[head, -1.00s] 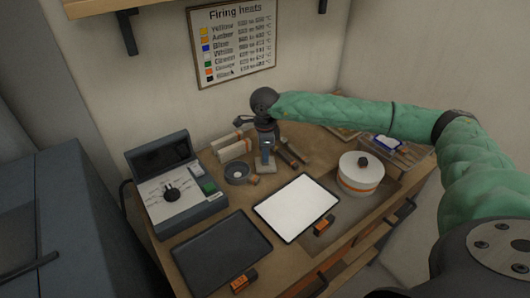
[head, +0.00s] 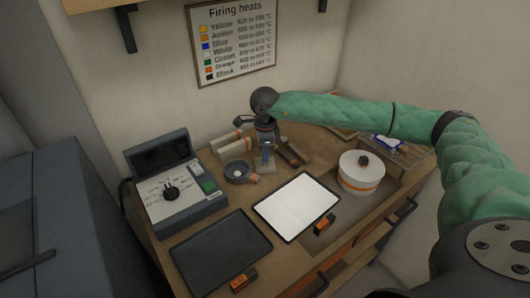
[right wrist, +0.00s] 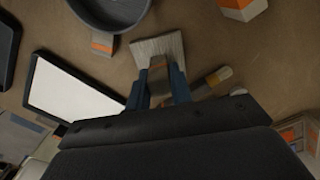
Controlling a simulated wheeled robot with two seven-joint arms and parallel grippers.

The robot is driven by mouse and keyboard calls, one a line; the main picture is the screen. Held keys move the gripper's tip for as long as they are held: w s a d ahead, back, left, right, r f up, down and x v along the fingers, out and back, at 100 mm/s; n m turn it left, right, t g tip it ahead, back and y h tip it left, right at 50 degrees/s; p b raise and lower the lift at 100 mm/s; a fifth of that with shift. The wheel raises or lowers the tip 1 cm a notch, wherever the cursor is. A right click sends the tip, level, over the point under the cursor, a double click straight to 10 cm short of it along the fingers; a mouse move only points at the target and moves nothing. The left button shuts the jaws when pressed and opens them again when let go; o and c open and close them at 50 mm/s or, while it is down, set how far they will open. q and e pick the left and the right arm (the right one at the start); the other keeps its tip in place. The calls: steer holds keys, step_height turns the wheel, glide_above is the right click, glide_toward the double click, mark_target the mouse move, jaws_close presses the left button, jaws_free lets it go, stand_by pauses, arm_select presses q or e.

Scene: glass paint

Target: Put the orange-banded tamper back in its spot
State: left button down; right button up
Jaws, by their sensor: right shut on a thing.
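My right gripper (head: 267,160) reaches in from the right and points down over the back middle of the bench. In the right wrist view its blue fingers (right wrist: 161,88) are shut on the tamper (right wrist: 158,62), whose orange band shows between them. A pale, squarish flat piece (right wrist: 159,44) lies just beyond the fingertips. I cannot tell whether it is the tamper's foot or a separate base under it. In the head view the fingers hide most of the tamper. My left gripper is not in view.
A grey round bowl (head: 237,172) stands close left of the gripper, with pale blocks (head: 232,147) behind. Dark bars (head: 294,153) lie close right.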

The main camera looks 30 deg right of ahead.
steer(key=o, duration=1)
step_height(320, 180, up, 6)
steer(key=b, duration=0.2)
steer(key=shift+b, duration=0.4)
steer(key=shift+r, duration=0.85)
